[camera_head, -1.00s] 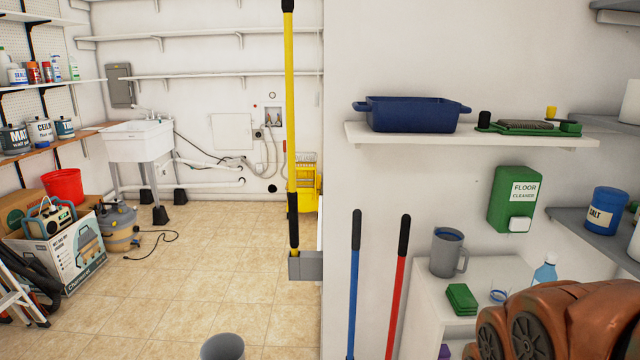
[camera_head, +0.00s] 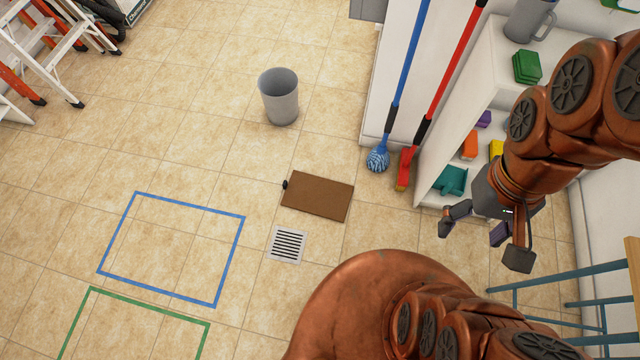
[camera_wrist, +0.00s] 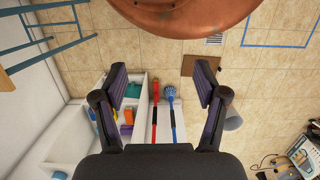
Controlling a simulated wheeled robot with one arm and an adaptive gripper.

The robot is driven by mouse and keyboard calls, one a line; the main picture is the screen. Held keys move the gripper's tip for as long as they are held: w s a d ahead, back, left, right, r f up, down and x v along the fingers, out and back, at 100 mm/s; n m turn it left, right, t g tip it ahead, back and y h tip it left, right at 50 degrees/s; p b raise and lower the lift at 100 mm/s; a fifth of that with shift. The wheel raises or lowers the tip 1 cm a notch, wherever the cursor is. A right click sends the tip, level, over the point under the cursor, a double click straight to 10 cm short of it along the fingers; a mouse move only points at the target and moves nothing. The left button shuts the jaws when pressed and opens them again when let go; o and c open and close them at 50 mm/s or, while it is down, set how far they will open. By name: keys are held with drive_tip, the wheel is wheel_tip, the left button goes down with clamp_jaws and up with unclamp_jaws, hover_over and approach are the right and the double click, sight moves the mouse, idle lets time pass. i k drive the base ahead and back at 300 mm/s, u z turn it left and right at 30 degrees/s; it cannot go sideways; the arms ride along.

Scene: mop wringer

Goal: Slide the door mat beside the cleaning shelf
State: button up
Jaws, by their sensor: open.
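The door mat (camera_head: 318,196) is a flat brown rectangle on the tiled floor, with a small black knob at its left edge. It lies left of the white cleaning shelf (camera_head: 452,147) with a strip of floor between. The mat also shows in the wrist view (camera_wrist: 201,66), partly behind a finger. My gripper (camera_head: 482,240) is at the right of the head view, in front of the shelf, apart from the mat. In the wrist view my gripper (camera_wrist: 160,85) has its two fingers spread wide with nothing between them.
A blue mop (camera_head: 377,158) and a red-handled broom (camera_head: 404,168) stand between mat and shelf. A grey bin (camera_head: 279,97) is behind the mat; a floor drain (camera_head: 287,245) is in front. Blue (camera_head: 170,248) and green (camera_head: 140,308) floor outlines lie left. A blue stool (camera_head: 580,300) stands right.

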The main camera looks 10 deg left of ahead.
sight(314, 195)
drive_tip(key=z, duration=0.55)
drive_tip(key=k, duration=1.3)
drive_tip(key=u, duration=0.1)
drive_tip(key=i, duration=0.85)
drive_tip(key=u, duration=0.45)
